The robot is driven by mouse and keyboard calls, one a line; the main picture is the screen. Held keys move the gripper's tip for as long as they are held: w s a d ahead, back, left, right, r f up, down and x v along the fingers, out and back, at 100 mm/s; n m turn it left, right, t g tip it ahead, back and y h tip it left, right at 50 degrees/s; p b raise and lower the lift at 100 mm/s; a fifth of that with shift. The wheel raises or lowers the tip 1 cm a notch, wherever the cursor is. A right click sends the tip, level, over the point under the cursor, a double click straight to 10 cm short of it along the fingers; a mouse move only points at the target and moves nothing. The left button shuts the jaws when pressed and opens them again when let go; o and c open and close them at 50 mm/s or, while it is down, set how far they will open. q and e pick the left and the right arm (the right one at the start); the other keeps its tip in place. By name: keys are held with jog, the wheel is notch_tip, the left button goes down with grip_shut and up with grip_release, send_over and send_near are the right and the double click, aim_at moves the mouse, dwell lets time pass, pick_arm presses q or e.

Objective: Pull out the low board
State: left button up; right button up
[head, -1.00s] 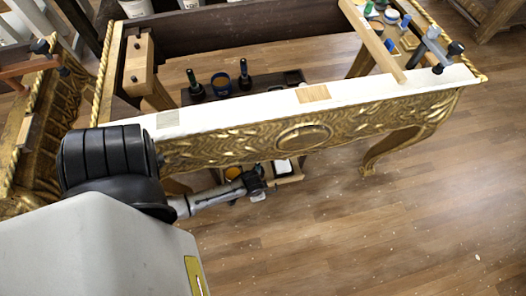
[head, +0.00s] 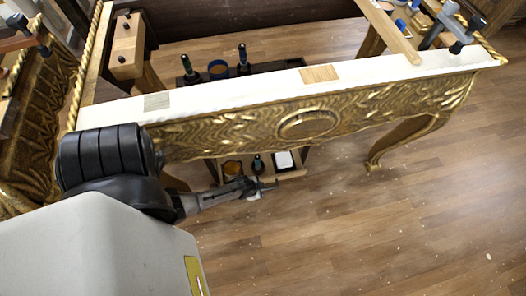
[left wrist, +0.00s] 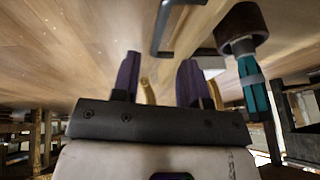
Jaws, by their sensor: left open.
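The low board (head: 292,176) lies under the gilt console (head: 350,122), low down near the floor. Only its front part shows below the carved apron, and the rest is hidden. It carries an orange-topped jar (head: 232,169), a dark bottle (head: 258,164) and a white item (head: 284,160). My left gripper (head: 266,188) is at the board's front edge, near the bottle; I cannot tell whether it touches. In the left wrist view its two fingers (left wrist: 160,82) stand apart with nothing clearly between them. My right gripper is not in view.
A green-handled tool (left wrist: 254,88) shows right of the fingers in the left wrist view. A black bent bar (left wrist: 162,32) is beyond them. A dark tray with bottles (head: 225,75) stands behind the apron. The floor (head: 350,230) in front is clear.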

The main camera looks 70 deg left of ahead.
pick_arm(q)
jog(key=shift+b+x, duration=2)
jog(key=shift+x, duration=1.15)
jog(key=shift+c, duration=0.5)
grip_shut()
